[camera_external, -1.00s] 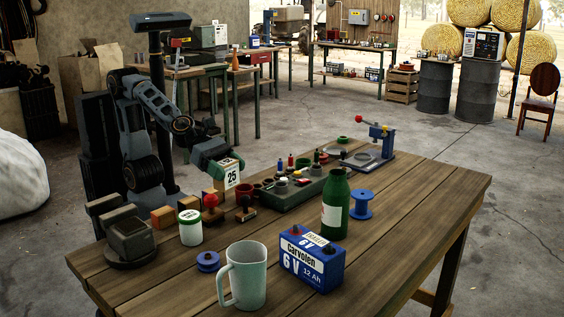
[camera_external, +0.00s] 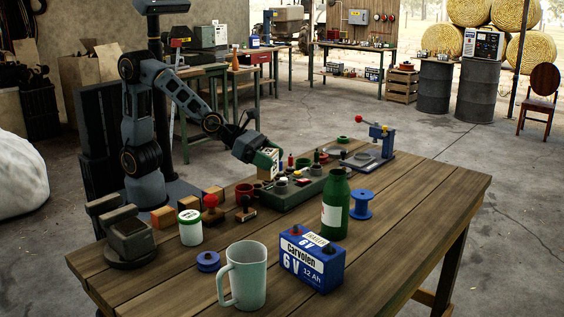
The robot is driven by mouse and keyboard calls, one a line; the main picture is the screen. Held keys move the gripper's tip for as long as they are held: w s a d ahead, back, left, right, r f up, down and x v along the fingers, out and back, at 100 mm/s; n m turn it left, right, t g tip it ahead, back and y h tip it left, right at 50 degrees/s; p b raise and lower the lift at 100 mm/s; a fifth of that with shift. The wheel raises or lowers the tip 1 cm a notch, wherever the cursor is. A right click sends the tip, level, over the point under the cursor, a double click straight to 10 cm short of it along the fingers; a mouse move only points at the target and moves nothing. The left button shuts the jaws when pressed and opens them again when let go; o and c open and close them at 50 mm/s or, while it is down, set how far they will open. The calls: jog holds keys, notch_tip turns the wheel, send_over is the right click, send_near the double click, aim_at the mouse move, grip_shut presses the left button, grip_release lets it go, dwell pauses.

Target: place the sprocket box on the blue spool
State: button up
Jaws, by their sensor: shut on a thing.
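The sprocket box (camera_external: 266,172) is a small pale box, partly covered by my green-tipped gripper (camera_external: 266,158). My gripper is shut on it and holds it tilted over the back edge of the green tray. The blue spool (camera_external: 361,204) stands upright on the wooden table, right of the green bottle, with its top bare. The box is to the left of and behind the spool, well apart from it.
The green bottle (camera_external: 335,204) stands between my gripper and the spool. The green tray (camera_external: 290,193) holds several small parts. A blue battery (camera_external: 312,259), a mug (camera_external: 243,275) and a low blue disc (camera_external: 208,261) are in front. The table's right side is clear.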

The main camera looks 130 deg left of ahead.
jog(key=w+a+r+n+g+y+p, duration=0.1)
jog(key=w+a+r+n+y+p, duration=0.15)
jog(key=a, duration=0.45)
jog(key=w+a+r+n+g+y+p, duration=0.1)
jog(key=w+a+r+n+g+y, duration=0.15)
jog(key=a, duration=0.45)
jog(key=p, duration=0.4)
send_over(365, 194)
jog(key=shift+t, duration=0.25)
jog(key=f, duration=0.7)
jog(key=shift+s+d+f, duration=0.1)
jog(key=shift+s+f, duration=0.25)
jog(key=shift+f, duration=0.05)
jog(key=shift+w+f, duration=0.2)
jog(key=shift+f, duration=0.15)
jog(key=shift+w+f, duration=0.1)
jog(key=shift+f, duration=1.55)
jog(key=shift+f, duration=0.2)
jog(key=o, duration=1)
jog(key=shift+c, duration=0.2)
